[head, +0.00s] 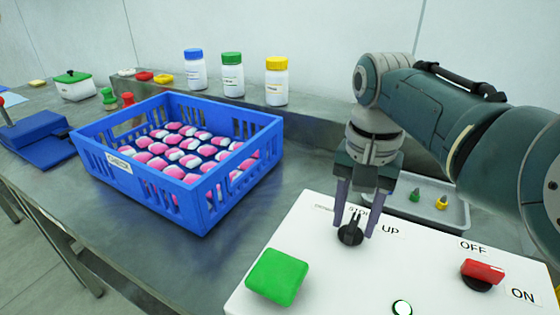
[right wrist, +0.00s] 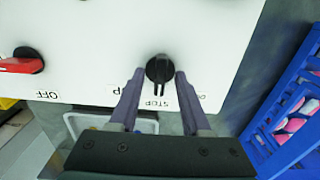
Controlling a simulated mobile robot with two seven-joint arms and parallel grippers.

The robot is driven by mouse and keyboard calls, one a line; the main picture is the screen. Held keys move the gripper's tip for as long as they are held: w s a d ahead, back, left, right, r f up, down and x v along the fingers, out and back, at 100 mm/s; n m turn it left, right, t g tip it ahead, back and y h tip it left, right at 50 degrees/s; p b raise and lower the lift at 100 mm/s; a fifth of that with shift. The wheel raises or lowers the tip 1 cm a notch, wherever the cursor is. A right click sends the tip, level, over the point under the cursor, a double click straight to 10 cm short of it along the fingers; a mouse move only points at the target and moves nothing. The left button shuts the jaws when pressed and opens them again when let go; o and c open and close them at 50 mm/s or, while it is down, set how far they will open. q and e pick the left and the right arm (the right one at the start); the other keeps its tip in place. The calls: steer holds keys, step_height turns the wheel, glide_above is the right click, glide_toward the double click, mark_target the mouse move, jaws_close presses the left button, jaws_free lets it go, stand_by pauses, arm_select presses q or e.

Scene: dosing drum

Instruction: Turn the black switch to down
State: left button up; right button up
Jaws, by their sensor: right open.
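The black switch (head: 350,234) is a rotary knob on the top of a white control box (head: 325,260). In the right wrist view the knob (right wrist: 159,69) points towards the word STOP. UP is printed to the right of it in the head view, and a small label on its other side is too small to read. My right gripper (head: 357,228) is open and points down over the switch. Its two fingers (right wrist: 158,78) stand on either side of the knob; I cannot tell whether they touch it. My left gripper is out of view.
The box also carries a green button (head: 277,276), a red switch (head: 482,272) marked OFF and ON, and a white round light (head: 402,308). A blue crate (head: 205,213) of pink-and-white capsules stands to the left. A grey tray (head: 457,214) lies behind the box.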

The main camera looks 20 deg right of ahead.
steer(key=shift+c, duration=0.3)
jaws_close()
steer(key=shift+r, duration=0.1)
stand_by(0.4)
steer(key=shift+n+p, duration=0.55)
steer(key=shift+n, duration=0.05)
steer(key=shift+n+p, duration=0.65)
steer(key=shift+n, duration=0.55)
steer(key=shift+n+p, duration=0.45)
steer(key=shift+n, duration=0.75)
steer(key=shift+n+p, duration=0.3)
steer(key=shift+n, duration=1.2)
